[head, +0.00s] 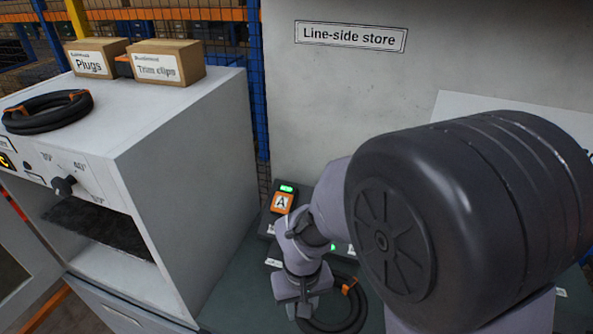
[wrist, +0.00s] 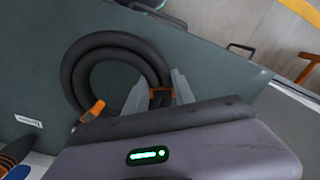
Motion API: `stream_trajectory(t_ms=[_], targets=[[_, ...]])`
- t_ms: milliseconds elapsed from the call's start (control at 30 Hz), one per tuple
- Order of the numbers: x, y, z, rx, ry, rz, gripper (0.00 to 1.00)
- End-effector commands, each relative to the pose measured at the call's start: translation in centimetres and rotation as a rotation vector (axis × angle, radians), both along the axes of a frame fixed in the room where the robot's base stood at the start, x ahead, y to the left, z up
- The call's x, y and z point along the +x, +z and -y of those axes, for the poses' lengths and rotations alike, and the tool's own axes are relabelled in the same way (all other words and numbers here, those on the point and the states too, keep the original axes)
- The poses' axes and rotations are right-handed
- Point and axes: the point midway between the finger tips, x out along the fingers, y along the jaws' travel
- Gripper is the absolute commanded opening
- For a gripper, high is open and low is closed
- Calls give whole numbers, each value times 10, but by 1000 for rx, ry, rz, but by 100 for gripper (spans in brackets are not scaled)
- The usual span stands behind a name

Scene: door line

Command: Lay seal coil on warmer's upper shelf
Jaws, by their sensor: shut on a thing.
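A black seal coil with orange ties (head: 352,318) is at the dark green bench top, low in the middle of the head view. It also shows as a thick black ring in the wrist view (wrist: 115,42). My gripper (wrist: 160,92) is shut on the coil at one orange tie; it also shows in the head view (head: 308,308). I cannot tell whether the coil touches the bench. The white warmer (head: 190,140) stands at left, with its front open. A dark shelf (head: 95,228) shows inside; its depth is partly hidden.
A second black coil (head: 45,112) and boxes marked Plugs (head: 92,65) and Trim clips (head: 158,69) lie on the warmer's top. A knob (head: 64,186) sticks out above the opening. An orange unit marked A (head: 282,203) stands behind my gripper. My arm covers the right side.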

Motion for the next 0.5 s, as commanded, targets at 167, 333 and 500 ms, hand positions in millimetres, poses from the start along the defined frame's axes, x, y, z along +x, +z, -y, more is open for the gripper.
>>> stream_trajectory(t_ms=[167,333,500], targets=[[47,1,78,-1,-168,1,0],[62,2,125,-1,-253,0,0],[65,2,132,-1,-264,1,0]])
